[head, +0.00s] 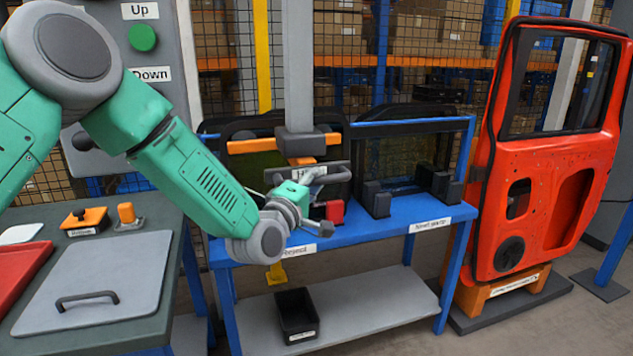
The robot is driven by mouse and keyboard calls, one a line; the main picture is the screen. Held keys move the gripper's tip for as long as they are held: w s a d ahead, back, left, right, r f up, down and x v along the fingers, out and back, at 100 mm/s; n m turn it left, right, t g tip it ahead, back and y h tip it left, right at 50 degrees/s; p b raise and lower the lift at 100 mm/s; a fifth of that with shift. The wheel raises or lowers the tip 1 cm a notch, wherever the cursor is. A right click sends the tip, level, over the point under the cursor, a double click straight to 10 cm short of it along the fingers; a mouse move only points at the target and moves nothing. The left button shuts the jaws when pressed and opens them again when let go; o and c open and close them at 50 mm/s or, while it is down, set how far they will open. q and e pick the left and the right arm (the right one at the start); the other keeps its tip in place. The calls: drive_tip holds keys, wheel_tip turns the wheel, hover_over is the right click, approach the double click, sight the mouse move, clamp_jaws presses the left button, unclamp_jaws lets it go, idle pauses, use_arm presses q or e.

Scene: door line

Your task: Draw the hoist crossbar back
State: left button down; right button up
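The hoist's grey post (299,70) hangs down in the middle of the head view, with a dark block (300,141) at its lower end. An orange bar (255,146) runs sideways at that block. Below it is a dark grey crossbar (332,177). My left gripper (308,180) is at the crossbar, its arm coming in from the left. The fingers are small and overlap the bar, so I cannot tell whether they are closed on it. My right gripper is out of view.
A blue bench (385,222) with dark-framed window panes stands behind the gripper; a black bin (296,315) sits on its lower shelf. A red door (545,150) stands at right. A grey-green table (150,245) is at left, below an Up/Down button panel (165,55).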

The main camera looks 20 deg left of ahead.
use_arm(q)
drive_tip(key=shift+s+d+f, duration=0.25)
drive_tip(key=shift+s+d, duration=0.1)
drive_tip(key=s+d, duration=0.6)
drive_tip(key=s, duration=0.3)
drive_tip(key=shift+s+f+b, duration=0.15)
drive_tip(key=shift+s+b, duration=0.15)
drive_tip(key=shift+b, duration=0.15)
drive_tip(key=c, duration=1.5)
unclamp_jaws()
drive_tip(key=shift+d, duration=0.1)
drive_tip(key=shift+o, duration=0.3)
drive_tip(key=shift+d+r, duration=0.15)
drive_tip(key=shift+r, duration=0.05)
